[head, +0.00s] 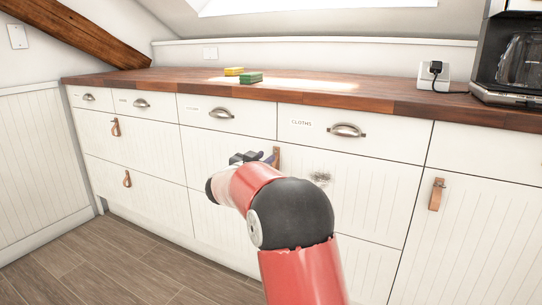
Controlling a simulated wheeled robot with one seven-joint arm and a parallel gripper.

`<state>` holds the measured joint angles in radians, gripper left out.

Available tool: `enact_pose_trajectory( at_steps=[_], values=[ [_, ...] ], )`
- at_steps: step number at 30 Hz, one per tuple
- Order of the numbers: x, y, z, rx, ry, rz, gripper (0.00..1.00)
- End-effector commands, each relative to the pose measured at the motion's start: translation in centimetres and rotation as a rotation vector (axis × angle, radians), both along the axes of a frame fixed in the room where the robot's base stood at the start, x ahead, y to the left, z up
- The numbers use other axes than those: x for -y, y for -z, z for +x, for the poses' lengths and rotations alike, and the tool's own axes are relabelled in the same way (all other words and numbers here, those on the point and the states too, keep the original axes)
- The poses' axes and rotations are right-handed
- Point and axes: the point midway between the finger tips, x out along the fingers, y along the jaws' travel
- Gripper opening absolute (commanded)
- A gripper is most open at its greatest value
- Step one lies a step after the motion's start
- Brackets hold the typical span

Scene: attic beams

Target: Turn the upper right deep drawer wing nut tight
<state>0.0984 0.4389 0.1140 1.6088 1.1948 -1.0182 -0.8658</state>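The upper right deep drawer (370,200) is a white grooved front below the shallow drawer labelled "CLOTHS". It looks closed. A brown leather pull (277,153) hangs near its top edge. My gripper (258,157) is at this front, just left of the pull, seen from behind my red and black arm. A small dark bluish part shows beside the fingers; I cannot tell whether it is the wing nut or part of my gripper. No wing nut can be made out clearly. The finger gap is too small and covered to read.
A wooden worktop (390,98) runs above the drawers, with a yellow sponge (234,71) and a green sponge (251,78) on it. A coffee maker (515,60) stands at right. Metal cup handles (347,130) stick out above my gripper. Floor (90,262) at left is clear.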

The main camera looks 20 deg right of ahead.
Motion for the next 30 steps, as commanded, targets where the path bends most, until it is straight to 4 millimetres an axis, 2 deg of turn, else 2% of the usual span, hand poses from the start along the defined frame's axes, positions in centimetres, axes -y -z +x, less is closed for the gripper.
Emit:
enact_pose_trajectory(
  at_steps=[4, 9, 19, 25, 30],
  values=[
    [2.0, 0.1, 1.5, 0.001, 0.002, 0.001, 0.26],
    [3.3, 0.1, 2.6, 0.000, -0.001, 0.001, 0.26],
    [3.6, 0.0, 2.8, 0.001, -0.003, 0.000, 0.26],
    [3.6, 0.0, 2.8, 0.000, -0.003, 0.001, 0.01],
    [3.6, 0.0, 2.8, 0.000, -0.003, 0.001, 0.00]
  ],
)
